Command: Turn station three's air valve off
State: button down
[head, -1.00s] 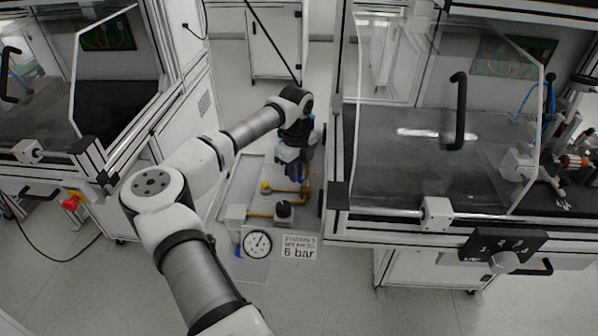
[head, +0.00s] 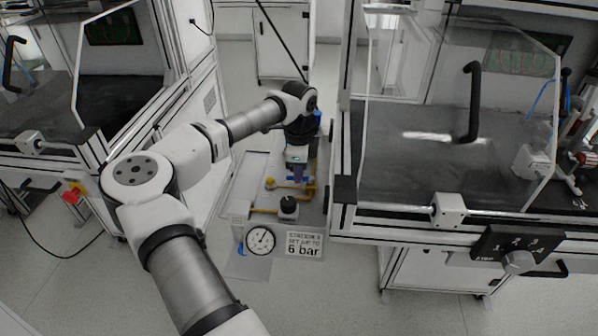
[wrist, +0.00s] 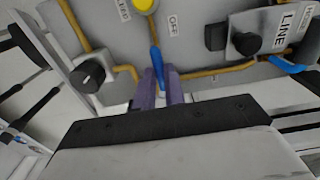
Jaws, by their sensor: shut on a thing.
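Station three's air panel (head: 243,190) lies low between the two benches, with brass pipes on a grey plate. In the wrist view a slim blue valve lever (wrist: 155,58) runs up from between my fingers toward a yellow round part (wrist: 146,5). An OFF label (wrist: 173,23) is to the right of the lever; another label to its left is hard to read. My gripper (wrist: 160,76) has purple fingers closed on the lever's lower end. In the head view my gripper (head: 296,176) points down over the panel, and its fingertips are hard to make out.
A gauge (head: 261,240) and a 6 bar sign (head: 304,244) stand at the panel's front. Black knobs (wrist: 88,74) (wrist: 246,43) flank the lever in the wrist view. A glass-fronted bench (head: 342,205) is close on the right.

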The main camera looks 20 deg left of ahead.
dwell(0.4)
jog(key=c, duration=1.5)
grip_release()
jog(key=shift+r, duration=0.15)
notch_tip(320, 180, up, 14)
jog(key=shift+f+b, duration=0.2)
jog(key=shift+b, duration=0.5)
